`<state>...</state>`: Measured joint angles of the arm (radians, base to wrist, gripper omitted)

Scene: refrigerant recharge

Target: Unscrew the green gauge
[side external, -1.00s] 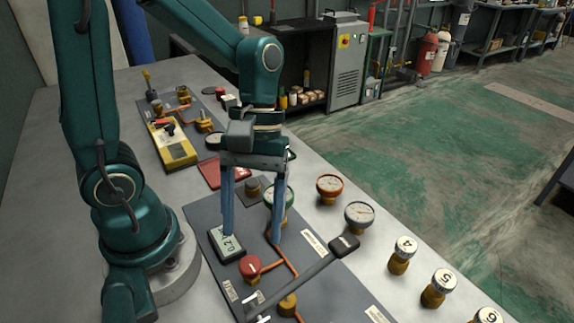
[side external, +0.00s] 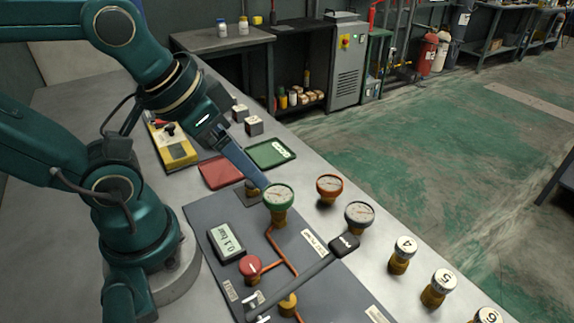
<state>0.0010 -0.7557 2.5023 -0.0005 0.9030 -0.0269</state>
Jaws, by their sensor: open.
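The green gauge (side external: 279,196) has a round white dial and a green rim. It stands upright on a brass fitting on the grey panel (side external: 212,210), with a copper pipe (side external: 280,250) running from below it. My gripper (side external: 262,184) is tilted, coming down from the upper left. Its blue-grey fingers line up one behind the other, so the gap between them is hidden. The fingertips are open beside the gauge's left rim; I cannot tell whether they touch it.
An orange gauge (side external: 329,188) and a grey gauge (side external: 359,214) stand to the right. A red tray (side external: 221,173) and green tray (side external: 272,153) lie behind. A display (side external: 227,242), red valve (side external: 250,266) and black-handled lever (side external: 344,246) are nearer.

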